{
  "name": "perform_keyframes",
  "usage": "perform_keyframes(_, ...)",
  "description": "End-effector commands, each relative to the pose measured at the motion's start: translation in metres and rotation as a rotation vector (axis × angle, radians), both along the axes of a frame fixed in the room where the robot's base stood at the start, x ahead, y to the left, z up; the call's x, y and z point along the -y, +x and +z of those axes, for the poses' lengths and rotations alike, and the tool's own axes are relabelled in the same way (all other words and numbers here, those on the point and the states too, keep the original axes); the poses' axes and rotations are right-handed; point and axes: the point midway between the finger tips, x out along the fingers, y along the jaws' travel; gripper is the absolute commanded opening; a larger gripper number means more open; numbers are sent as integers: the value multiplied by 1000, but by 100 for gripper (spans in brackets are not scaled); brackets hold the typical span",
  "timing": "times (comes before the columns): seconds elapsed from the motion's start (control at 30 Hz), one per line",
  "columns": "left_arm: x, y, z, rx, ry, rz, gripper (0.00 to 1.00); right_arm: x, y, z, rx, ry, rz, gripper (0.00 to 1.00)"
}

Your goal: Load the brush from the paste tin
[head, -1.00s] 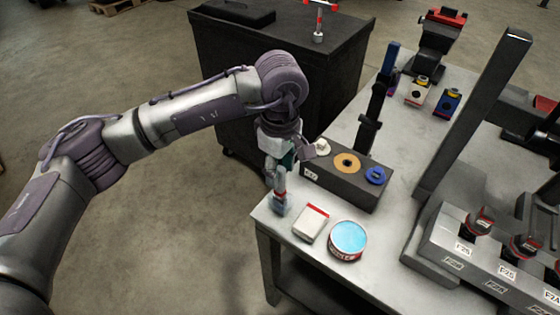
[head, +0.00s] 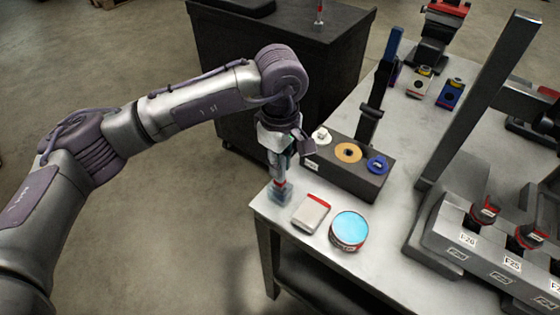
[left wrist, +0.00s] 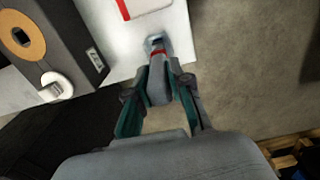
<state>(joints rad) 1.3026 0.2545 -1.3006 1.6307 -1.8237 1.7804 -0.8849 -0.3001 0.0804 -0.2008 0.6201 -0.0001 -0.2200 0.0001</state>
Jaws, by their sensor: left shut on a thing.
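The paste tin (head: 348,244) is a round red-and-white tin with light blue contents in its open top, near the front edge of the grey table. My left gripper (head: 278,163) points down over the table's left corner. It is shut on the brush (left wrist: 158,82), a grey handle with a red band, which also shows in the head view (head: 279,181). The brush's lower end sits at a small blue-grey holder (head: 280,194) on the corner; its tip is hidden. The tin is right of the gripper, apart from it. My right gripper is out of view.
A white-and-red box (head: 312,214) lies between the holder and the tin. Behind it is a dark block (head: 348,181) with white, orange and blue round parts. A tall dark post (head: 478,105) and a rack with labelled slots (head: 475,246) stand at right.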

Motion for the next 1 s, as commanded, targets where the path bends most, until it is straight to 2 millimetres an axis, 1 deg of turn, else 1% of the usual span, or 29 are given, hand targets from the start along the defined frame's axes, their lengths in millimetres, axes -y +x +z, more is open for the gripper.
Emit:
perform_keyframes(0.13,0,0,2,1,-1,0,0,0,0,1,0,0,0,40)
perform_keyframes(0.27,0,0,8,1,-1,0,0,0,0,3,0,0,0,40)
perform_keyframes(1.0,0,0,52,1,-1,0,0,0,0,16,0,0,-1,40)
